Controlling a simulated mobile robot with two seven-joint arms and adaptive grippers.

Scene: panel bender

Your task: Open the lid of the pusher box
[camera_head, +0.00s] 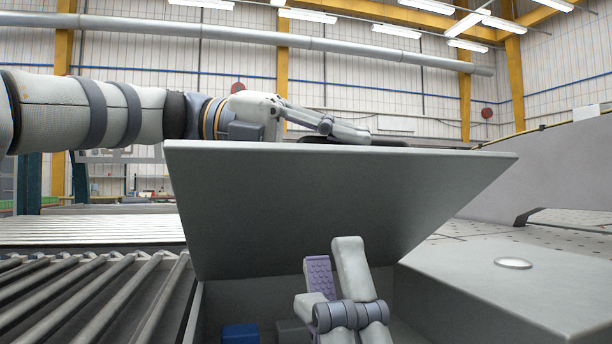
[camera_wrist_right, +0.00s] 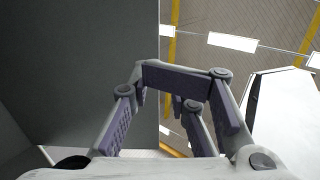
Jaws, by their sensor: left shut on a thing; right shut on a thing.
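The pusher box lid (camera_head: 330,205) is a flat grey panel, tilted up and open above the box (camera_head: 480,300). My left gripper (camera_head: 345,132) comes in from the left and is shut on the lid at its upper edge; the fingertips are partly hidden there. My right gripper (camera_head: 335,268), with a purple pad showing, is in front of the lid's lower middle, shut on the lid as far as I can tell; the contact itself is not clear. In the right wrist view, the lid (camera_wrist_right: 80,70) fills the left side, behind the fingers (camera_wrist_right: 175,95).
A roller conveyor (camera_head: 90,295) lies to the left of the box. A blue item (camera_head: 240,333) shows inside the box. A flat grey surface with a round disc (camera_head: 513,263) lies to the right, and a large grey panel (camera_head: 550,170) stands beyond it.

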